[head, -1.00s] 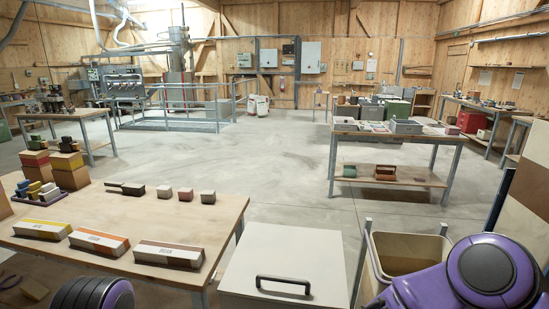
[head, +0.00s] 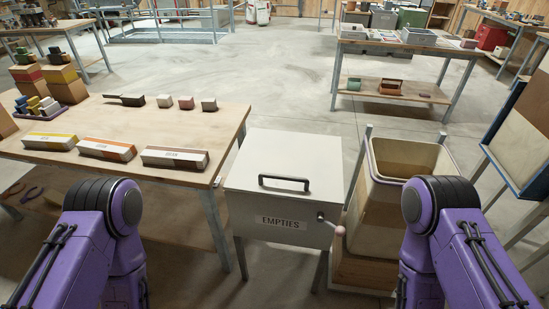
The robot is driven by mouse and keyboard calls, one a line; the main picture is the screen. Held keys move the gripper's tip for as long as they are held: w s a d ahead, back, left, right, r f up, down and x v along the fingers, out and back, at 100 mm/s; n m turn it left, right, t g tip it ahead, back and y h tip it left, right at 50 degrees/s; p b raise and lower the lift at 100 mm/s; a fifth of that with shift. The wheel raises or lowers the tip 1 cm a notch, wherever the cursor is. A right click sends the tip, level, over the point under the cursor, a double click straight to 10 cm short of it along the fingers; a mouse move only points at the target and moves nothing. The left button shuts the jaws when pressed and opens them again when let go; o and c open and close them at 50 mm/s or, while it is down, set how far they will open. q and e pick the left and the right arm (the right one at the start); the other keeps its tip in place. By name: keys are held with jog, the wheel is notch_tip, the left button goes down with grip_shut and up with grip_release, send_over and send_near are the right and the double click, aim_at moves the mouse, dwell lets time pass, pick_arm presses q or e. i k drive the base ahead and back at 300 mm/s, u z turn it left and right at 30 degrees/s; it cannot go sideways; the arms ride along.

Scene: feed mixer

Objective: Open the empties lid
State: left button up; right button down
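The empties box (head: 243,218) is a pale box on legs, standing in front of me between the table and a bin. Its flat lid (head: 267,151) is shut and has a black bar handle (head: 284,183) on top. A label reading EMPTIES (head: 281,224) is on the front. A small crank with a pinkish knob (head: 340,231) sticks out at the front right. My two purple arms show at the lower left and lower right, apart from the box. Neither gripper is in view.
A wooden table (head: 82,189) at the left holds three long labelled boxes, several small blocks and a purple tray (head: 41,112). An open bin (head: 381,198) stands close to the right of the empties box. Clear floor (head: 265,95) lies behind.

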aim_at(297, 166)
jog(key=u, duration=0.05)
jog(key=k, duration=0.45)
jog(key=z, duration=0.85)
jog(key=i, duration=0.9)
jog(key=u, duration=0.5)
